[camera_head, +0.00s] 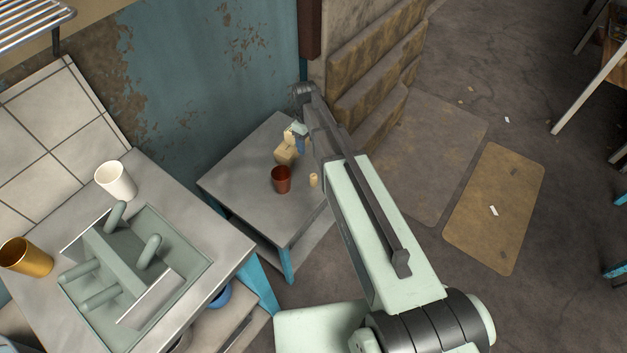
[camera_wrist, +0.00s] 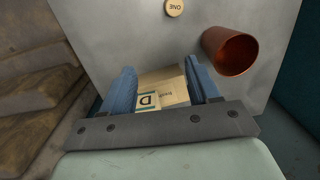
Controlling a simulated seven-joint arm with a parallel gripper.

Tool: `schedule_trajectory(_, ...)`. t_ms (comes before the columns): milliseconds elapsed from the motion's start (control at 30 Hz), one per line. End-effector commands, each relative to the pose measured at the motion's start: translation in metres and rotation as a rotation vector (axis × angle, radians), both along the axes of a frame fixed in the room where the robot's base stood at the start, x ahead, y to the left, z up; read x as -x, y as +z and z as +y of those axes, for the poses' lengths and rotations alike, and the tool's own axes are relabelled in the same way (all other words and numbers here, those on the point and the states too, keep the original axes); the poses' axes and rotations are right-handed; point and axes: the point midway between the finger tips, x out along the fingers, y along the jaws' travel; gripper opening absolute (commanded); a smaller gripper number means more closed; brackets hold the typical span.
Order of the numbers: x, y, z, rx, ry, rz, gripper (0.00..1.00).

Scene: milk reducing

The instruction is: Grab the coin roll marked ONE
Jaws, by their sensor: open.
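The coin roll marked ONE (camera_wrist: 175,8) is a small pale cylinder standing upright on the grey side table. Its lettered round top shows at the upper edge of the wrist view. In the head view the small pale cylinder (camera_head: 313,180) stands right of a copper-red cup (camera_head: 281,180), near the table's right edge. My gripper (camera_wrist: 160,66) is open, its two blue fingers apart. It also shows in the head view (camera_head: 298,136), toward the table's back, away from the roll. A beige box (camera_wrist: 165,88) with a D label shows between and beyond the fingers; contact cannot be told.
The copper-red cup (camera_wrist: 218,50) stands close to the roll. The side table (camera_head: 237,184) is bare at left and front. Stacked tan sacks or steps (camera_head: 365,70) border its right back. A counter with a white cup (camera_head: 116,181) and gold cup (camera_head: 25,256) is at left.

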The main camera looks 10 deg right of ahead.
Motion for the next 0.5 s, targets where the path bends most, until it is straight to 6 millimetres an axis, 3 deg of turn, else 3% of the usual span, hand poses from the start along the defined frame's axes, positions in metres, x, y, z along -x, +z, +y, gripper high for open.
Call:
schedule_trajectory(33, 0.023, -0.001, -0.004, -0.002, 0.027, 0.0, 0.6)
schedule_trajectory(200, 0.063, -0.001, -0.009, -0.014, 0.198, -0.017, 0.6)
schedule_trajectory(300, 0.07, 0.001, -0.01, -0.02, 0.318, -0.037, 0.6)
schedule_trajectory(500, 0.064, 0.001, -0.009, -0.026, 0.514, -0.061, 0.6)
